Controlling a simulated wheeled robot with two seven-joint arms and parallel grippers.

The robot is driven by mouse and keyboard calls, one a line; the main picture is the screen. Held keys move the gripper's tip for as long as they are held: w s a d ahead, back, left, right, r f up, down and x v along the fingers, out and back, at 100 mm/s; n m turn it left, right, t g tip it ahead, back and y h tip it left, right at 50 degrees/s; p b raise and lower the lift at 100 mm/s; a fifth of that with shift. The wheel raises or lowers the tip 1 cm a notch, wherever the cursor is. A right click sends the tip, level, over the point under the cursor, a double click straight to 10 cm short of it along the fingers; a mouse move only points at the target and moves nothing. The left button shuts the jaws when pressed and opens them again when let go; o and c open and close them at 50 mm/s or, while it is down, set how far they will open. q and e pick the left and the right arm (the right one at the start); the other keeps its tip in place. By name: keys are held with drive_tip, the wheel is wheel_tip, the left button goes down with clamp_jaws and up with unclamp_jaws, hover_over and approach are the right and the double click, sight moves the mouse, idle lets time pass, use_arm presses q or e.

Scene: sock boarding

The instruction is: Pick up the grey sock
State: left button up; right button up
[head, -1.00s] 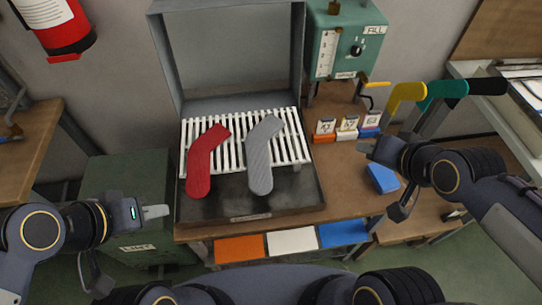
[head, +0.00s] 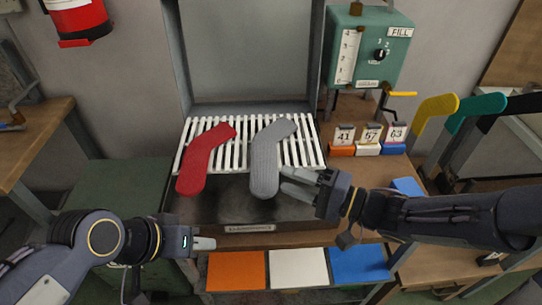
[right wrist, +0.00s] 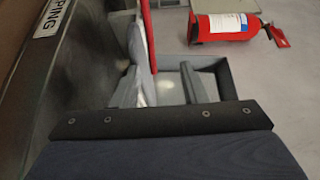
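The grey sock (head: 266,160) lies on a white slatted rack and hangs over its front edge, toe end toward me. The red sock (head: 206,160) lies the same way to its left. My right gripper (head: 284,181) reaches in from the right, fingertips at the grey sock's lower right side. In the right wrist view its two fingers (right wrist: 160,88) stand apart with a gap between. I cannot tell whether they touch the sock. My left gripper (head: 205,243) is low in front of the bench, away from both socks; its finger spacing is unclear.
The rack (head: 228,166) sits in a dark box with a raised lid (head: 240,55). Numbered cards (head: 368,138) stand at the right on the bench. Orange, white and blue panels (head: 299,268) line the front. A green control box (head: 368,48) stands behind.

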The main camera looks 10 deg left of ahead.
sight(251, 175)
wheel_tip(251, 175, down, 4)
drive_tip(key=shift+r+b, duration=0.25)
drive_tip(key=shift+b, duration=0.15)
drive_tip(key=shift+w+a+r, duration=0.1)
drive_tip(key=shift+a+r, duration=0.2)
drive_tip(key=shift+a, duration=0.25)
drive_tip(key=shift+x, duration=3.2)
drive_tip(key=shift+c, duration=0.3)
drive_tip(key=c, duration=0.8)
